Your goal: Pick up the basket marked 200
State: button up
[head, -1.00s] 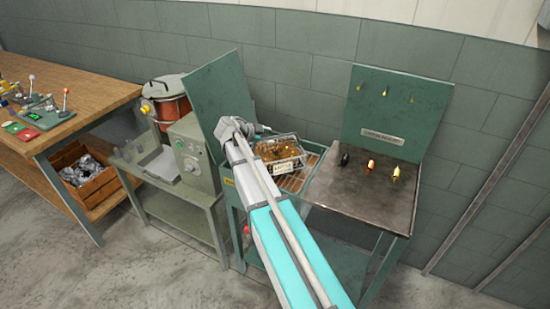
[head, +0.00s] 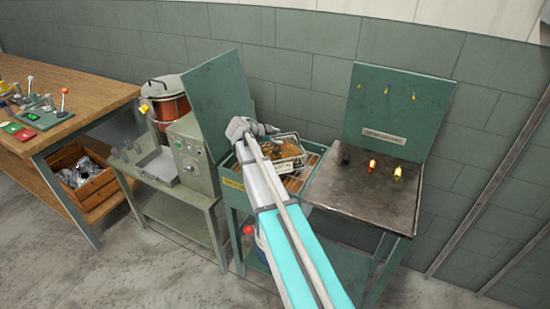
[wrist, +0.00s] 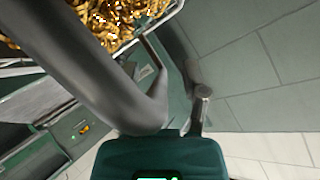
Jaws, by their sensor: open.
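A wire basket (head: 300,162) full of brass-coloured springs sits on the green stand, just right of my gripper. A pale tag is on its front, but I cannot read its number. In the wrist view the basket (wrist: 158,14) is at the top left, partly hidden behind one large grey finger. My gripper (head: 268,129) is at the basket's back left, partly hidden by my own arm in the head view. In the wrist view my gripper (wrist: 175,85) has its fingers apart with nothing held between them. I cannot tell whether a finger touches the basket.
An upright green panel (head: 220,98) stands close left of my gripper. A metal-topped table (head: 350,190) with small coloured pieces is on the right. A grey machine (head: 192,150) and a wooden bench (head: 60,90) are on the left. The wall is close behind.

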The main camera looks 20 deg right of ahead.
grip_shut()
dwell(0.3)
jog(key=shift+r, duration=0.15)
dwell(0.4)
notch_tip(320, 180, up, 3)
jog(key=p, duration=0.3)
jog(key=shift+f, duration=0.2)
jog(key=s+d+r+p, duration=0.1)
jog(key=s+r+p, duration=0.9)
jog(key=s, duration=0.4)
dwell(0.6)
